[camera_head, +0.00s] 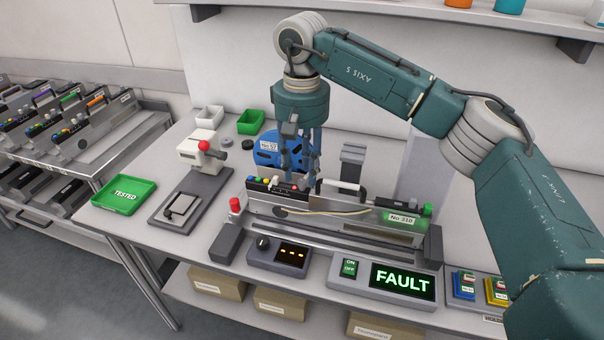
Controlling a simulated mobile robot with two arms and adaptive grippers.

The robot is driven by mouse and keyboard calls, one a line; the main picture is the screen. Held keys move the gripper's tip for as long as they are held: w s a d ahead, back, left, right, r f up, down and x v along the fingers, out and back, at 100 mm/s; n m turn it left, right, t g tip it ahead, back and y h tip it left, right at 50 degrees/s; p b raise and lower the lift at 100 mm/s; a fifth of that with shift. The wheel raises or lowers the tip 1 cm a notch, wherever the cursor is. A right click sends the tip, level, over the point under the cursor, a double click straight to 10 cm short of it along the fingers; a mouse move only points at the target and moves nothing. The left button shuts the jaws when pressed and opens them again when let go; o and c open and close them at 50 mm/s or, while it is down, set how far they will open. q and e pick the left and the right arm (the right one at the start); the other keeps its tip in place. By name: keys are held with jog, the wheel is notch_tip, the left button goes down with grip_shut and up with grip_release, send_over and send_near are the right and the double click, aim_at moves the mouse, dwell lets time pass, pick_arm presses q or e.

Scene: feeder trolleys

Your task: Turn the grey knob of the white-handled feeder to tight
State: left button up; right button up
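My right gripper (299,178) points down just over the right end of that row, left of the white handle. Its fingers look apart, with a gap between them. I cannot tell whether they touch a knob. My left gripper is out of view.
A display (402,281) reads "FAULT" in front of the feeder, beside a dial box (279,256). A blue reel (268,150) stands behind. A feeder trolley (130,135) stands far left.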

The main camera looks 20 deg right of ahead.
aim_at(302, 185)
jog(key=shift+f, duration=1.45)
grip_shut()
jog(key=shift+m, duration=0.5)
jog(key=shift+w+m, duration=0.1)
jog(key=shift+m, duration=0.9)
jog(key=m+b, duration=0.1)
jog(key=m, duration=0.8)
jog(key=shift+r+m+b, duration=0.1)
jog(key=shift+m+b, duration=0.2)
jog(key=shift+b, duration=0.05)
